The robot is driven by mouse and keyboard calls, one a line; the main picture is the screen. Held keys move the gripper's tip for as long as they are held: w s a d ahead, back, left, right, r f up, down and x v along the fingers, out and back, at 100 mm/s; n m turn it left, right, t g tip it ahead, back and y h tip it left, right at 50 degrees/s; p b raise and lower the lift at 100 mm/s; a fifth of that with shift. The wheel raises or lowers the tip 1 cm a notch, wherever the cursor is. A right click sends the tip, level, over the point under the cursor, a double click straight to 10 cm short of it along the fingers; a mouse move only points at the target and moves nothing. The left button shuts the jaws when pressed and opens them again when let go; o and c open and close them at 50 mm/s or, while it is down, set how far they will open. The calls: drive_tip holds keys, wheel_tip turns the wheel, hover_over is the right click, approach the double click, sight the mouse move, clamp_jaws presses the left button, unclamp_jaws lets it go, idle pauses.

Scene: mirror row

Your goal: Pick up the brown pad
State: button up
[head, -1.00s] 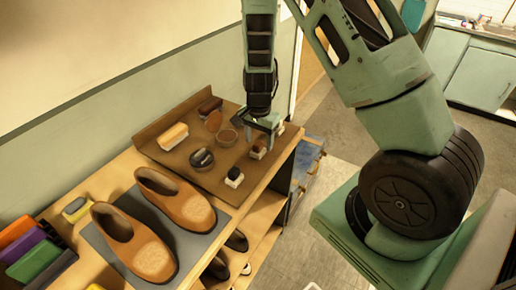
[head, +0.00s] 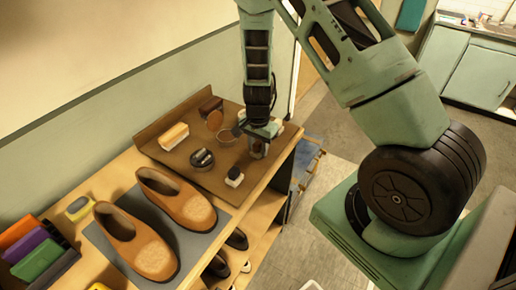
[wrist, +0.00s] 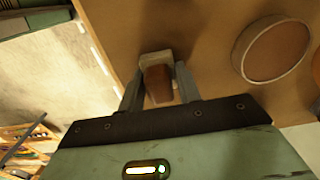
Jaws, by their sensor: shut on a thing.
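The brown pad (wrist: 158,84), a small brown block with a pale base, sits between the two fingers of my gripper (wrist: 159,88) in the wrist view. The fingers are shut on its sides. In the head view my gripper (head: 259,146) points down over the right part of the brown board (head: 180,170), near the table's edge, and mostly hides the pad. I cannot tell whether the pad still touches the board.
A round tin (head: 226,137) lies left of my gripper, and a black-topped pad (head: 235,176) stands nearer. A dark tin (head: 202,158) and a brush (head: 173,136) are further left. Brown shoes (head: 180,200) stand on a grey mat (head: 203,232).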

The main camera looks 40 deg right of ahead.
sight(258, 142)
wheel_tip(258, 142, up, 10)
drive_tip(key=shift+r+b, duration=0.1)
drive_tip(key=shift+b, duration=0.55)
drive_tip(key=shift+o, duration=0.6)
drive_tip(key=shift+c, duration=0.3)
idle(0.7)
